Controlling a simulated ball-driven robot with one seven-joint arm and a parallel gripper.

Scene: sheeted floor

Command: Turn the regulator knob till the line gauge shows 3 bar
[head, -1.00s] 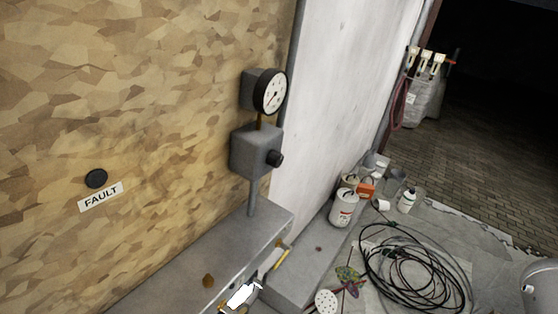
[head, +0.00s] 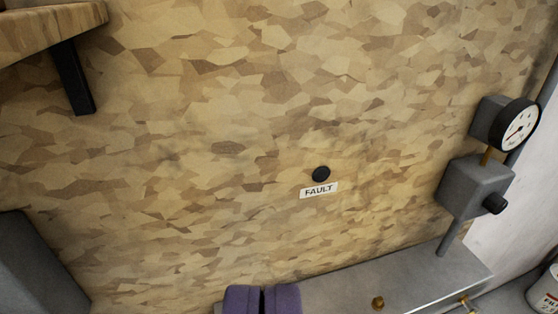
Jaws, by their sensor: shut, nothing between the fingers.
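The regulator is a grey box (head: 468,190) on a post at the right of the head view. Its black knob (head: 495,204) sticks out from the box's right side. Above it, the line gauge (head: 519,131) has a white dial and a black rim, seen at a slant. A dark needle shows, but the numbers are too small for me to read the pressure.
A black round button or lamp (head: 321,174) sits above a FAULT label (head: 318,190) on the patterned wall. A grey ledge (head: 345,289) runs below, with a brass fitting (head: 378,303). A purple thing (head: 243,300) shows at the bottom edge. A wooden shelf (head: 40,30) juts out upper left.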

